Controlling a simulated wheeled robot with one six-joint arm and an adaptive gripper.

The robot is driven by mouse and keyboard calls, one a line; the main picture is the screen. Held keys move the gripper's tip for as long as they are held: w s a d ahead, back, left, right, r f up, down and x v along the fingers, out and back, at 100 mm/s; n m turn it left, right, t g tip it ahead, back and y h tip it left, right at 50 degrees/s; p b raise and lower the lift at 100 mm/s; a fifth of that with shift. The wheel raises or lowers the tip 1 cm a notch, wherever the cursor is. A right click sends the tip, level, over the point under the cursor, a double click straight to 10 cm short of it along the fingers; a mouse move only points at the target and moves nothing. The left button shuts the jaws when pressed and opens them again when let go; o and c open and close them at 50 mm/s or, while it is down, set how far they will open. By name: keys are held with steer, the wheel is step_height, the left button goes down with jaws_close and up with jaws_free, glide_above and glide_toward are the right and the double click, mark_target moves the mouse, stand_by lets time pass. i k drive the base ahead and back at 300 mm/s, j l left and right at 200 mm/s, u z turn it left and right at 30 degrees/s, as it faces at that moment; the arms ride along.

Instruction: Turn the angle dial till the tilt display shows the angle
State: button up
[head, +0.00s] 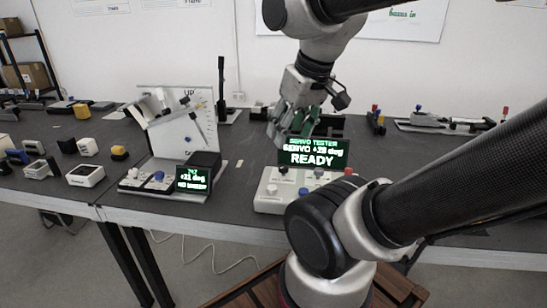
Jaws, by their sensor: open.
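The servo tester (262,205) is a pale box with several coloured knobs. Its screen (313,153) reads "SERVO TESTER", a degree value that looks like +28 or +29, and "READY". To the left, a tilt rig with a white board (182,140) has a small display (193,179) reading about +21 deg; its other lines are too small to read surely. Which knob is the angle dial I cannot tell; a dark knob (304,191) sits on the tester's front. My gripper (284,138) is open and empty, pointing down beside the tester screen's upper left, apart from the knobs.
My own arm covers the tester's right side and the table there. White and yellow blocks (86,147) stand on the left table. Small fixtures (376,120) line the back.

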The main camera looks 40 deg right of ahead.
mark_target(319, 172)
steer(key=l+z, duration=0.1)
steer(key=z, duration=1.3)
steer(key=j+u, duration=0.15)
steer(key=u, duration=0.15)
steer(key=i, duration=0.05)
